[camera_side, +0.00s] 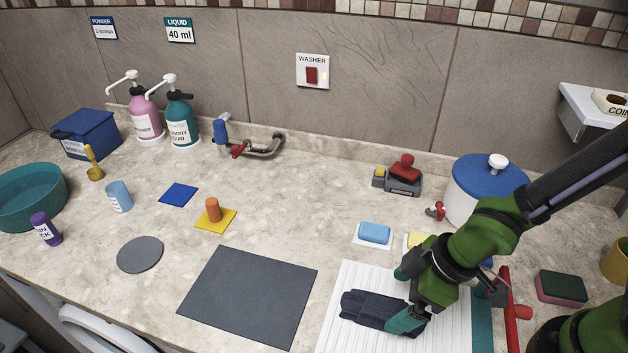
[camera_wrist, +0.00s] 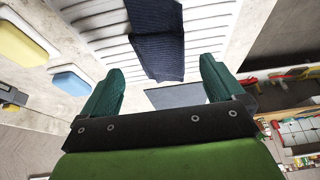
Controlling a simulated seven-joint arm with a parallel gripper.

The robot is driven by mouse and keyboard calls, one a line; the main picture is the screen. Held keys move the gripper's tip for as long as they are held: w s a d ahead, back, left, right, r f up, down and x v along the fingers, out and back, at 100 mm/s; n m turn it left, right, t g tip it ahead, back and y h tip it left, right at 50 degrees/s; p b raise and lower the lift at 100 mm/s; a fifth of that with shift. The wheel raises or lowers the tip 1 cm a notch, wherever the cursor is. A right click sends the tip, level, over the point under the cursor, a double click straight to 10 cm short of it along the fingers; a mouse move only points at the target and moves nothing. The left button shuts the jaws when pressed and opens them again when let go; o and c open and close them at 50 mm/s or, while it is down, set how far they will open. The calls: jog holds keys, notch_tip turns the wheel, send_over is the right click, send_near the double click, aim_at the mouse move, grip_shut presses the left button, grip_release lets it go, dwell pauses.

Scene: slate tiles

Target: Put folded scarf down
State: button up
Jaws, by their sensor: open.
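The folded scarf (camera_side: 372,309) is dark navy and lies on the white ribbed board (camera_side: 352,277) in the side view. It also shows in the wrist view (camera_wrist: 158,42), beyond the fingertips. My gripper (camera_side: 408,298) is low over the board at the right end of the scarf, with its teal fingers spread. In the wrist view my gripper (camera_wrist: 160,85) is open, with a clear gap between its fingers and the scarf ahead of that gap. I cannot tell whether a finger touches the scarf.
A dark grey mat (camera_side: 250,295) lies bare to the left of the board. A blue sponge (camera_side: 374,232) sits behind the board. A red-handled thing (camera_side: 509,310) and a green sponge (camera_side: 562,287) stand to the right. A white pot with a blue lid (camera_side: 490,178) is behind my arm.

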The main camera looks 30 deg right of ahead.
jog(key=d+r+m+t+h, duration=0.1)
jog(key=d+r+m+t, duration=0.3)
jog(key=d+r+m, duration=0.9)
jog(key=d+r, duration=0.4)
jog(key=r, duration=0.2)
jog(key=shift+a, duration=0.1)
dwell(0.6)
